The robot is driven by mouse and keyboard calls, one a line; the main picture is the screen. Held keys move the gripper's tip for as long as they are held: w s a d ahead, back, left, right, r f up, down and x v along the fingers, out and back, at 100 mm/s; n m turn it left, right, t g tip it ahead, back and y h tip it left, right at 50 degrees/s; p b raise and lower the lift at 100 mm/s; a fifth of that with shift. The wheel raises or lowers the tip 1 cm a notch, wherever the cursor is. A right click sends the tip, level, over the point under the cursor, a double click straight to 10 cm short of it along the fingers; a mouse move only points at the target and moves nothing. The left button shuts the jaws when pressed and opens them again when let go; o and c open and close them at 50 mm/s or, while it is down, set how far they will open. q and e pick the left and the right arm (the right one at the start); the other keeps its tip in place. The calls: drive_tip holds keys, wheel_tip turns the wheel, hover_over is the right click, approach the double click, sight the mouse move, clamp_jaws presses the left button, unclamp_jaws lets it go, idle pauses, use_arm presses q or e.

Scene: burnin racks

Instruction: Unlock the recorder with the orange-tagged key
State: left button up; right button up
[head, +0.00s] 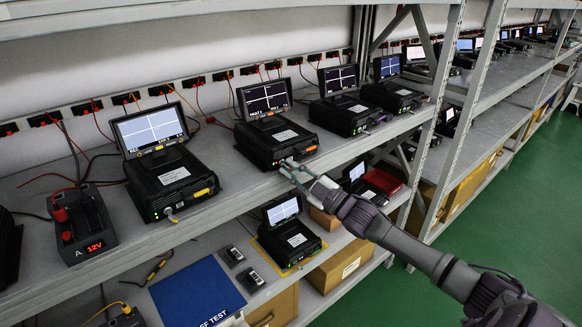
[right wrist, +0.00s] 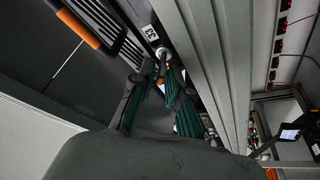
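The recorder (head: 262,146) is a black box with a lit tilted screen on the upper shelf, with an orange mark at its front. In the right wrist view, the recorder's round metal lock (right wrist: 162,53) sits beside a white label. The fingers of my right gripper (right wrist: 160,79) close in on a small orange piece (right wrist: 161,69), seemingly the key's tag, right at the lock. The key's shaft is too small to make out, and I cannot tell how deep it sits. My left gripper is not in view.
Similar recorders stand left (head: 160,150) and right (head: 345,110) on the same shelf. A 12V supply (head: 82,225) stands at the far left. The lower shelf holds another recorder (head: 288,236) and a blue mat (head: 195,291). A rack post (head: 440,120) rises to the right.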

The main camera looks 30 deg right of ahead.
drive_tip(key=shift+w+a, duration=0.1)
drive_tip(key=shift+w, duration=0.1)
clamp_jaws()
drive_tip(key=shift+m, duration=0.3)
drive_tip(key=shift+r+m+t+h+p, duration=0.1)
drive_tip(key=shift+m+h+p, duration=1.55)
drive_tip(key=shift+m, duration=2.5)
drive_tip(key=shift+m+t+h+p, duration=0.1)
drive_tip(key=shift+m+h+p, duration=0.7)
drive_tip(key=shift+m+h, duration=2.45)
drive_tip(key=shift+r+m+t+h+p, duration=0.1)
drive_tip(key=shift+m+h+p, duration=1.15)
drive_tip(key=shift+m, duration=3.75)
drive_tip(key=shift+f, duration=0.1)
